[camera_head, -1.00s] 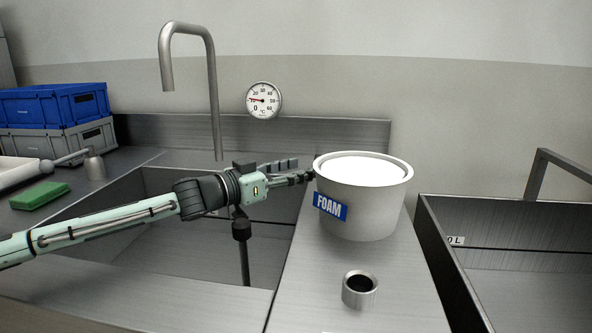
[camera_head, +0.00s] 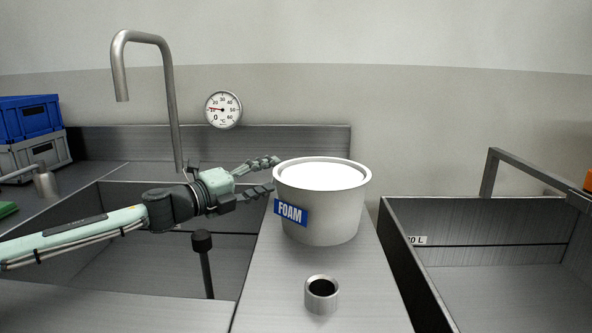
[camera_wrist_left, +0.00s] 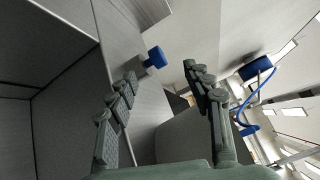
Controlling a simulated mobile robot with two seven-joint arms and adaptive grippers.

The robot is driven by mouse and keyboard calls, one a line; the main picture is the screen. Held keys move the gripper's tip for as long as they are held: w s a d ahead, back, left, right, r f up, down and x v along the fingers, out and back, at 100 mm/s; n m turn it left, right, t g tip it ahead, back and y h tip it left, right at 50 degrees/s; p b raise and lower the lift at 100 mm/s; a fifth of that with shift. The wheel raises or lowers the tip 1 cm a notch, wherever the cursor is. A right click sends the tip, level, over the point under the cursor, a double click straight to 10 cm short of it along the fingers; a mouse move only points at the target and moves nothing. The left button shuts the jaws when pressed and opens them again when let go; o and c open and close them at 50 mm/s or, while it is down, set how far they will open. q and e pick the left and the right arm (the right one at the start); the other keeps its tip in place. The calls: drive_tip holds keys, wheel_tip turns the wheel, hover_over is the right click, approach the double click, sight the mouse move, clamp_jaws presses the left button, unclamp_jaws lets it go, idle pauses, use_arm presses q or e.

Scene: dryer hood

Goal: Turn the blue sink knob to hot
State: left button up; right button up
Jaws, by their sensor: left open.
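The blue knob (camera_wrist_left: 155,57) shows in the left wrist view, on a short stem from the grey metal surface, just beyond and between my left fingertips. It does not show in the head view. My left gripper (camera_head: 270,175) is open and empty over the sink's right side, its fingers spread towards the bucket's left side. In the left wrist view, its fingers (camera_wrist_left: 160,72) stand wide apart and do not touch the knob. The tall sink faucet (camera_head: 166,90) rises behind my left wrist. My right gripper is not in view.
A white FOAM bucket (camera_head: 330,215) stands on the counter strip right of the sink (camera_head: 100,205). A small metal cup (camera_head: 321,295) is in front of it. A dial thermometer (camera_head: 223,109) hangs on the wall. Blue (camera_head: 28,117) and grey crates are at far left. Another basin (camera_head: 480,210) is right.

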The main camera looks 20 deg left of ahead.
use_arm(q)
drive_tip(key=m, duration=0.4)
drive_tip(key=shift+w+d, duration=0.1)
drive_tip(key=shift+w, duration=0.15)
drive_tip(key=m, duration=0.3)
drive_tip(key=shift+w+d+m, duration=0.1)
drive_tip(key=shift+w+m, duration=0.05)
drive_tip(key=shift+m, duration=0.15)
drive_tip(key=m, duration=0.5)
drive_tip(key=shift+w+d, duration=0.15)
drive_tip(key=shift+w, duration=0.05)
drive_tip(key=shift+m, duration=0.6)
drive_tip(key=shift+w+d+m, duration=0.1)
drive_tip(key=shift+w+m, duration=0.15)
drive_tip(key=shift+m, duration=0.05)
drive_tip(key=p+x, duration=0.1)
drive_tip(key=x, duration=0.6)
drive_tip(key=shift+w+d, duration=0.1)
drive_tip(key=shift+w, duration=0.1)
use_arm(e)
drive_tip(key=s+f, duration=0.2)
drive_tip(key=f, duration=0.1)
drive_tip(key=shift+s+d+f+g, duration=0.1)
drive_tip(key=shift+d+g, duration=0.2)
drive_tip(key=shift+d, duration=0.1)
use_arm(q)
drive_tip(key=shift+c, duration=0.4)
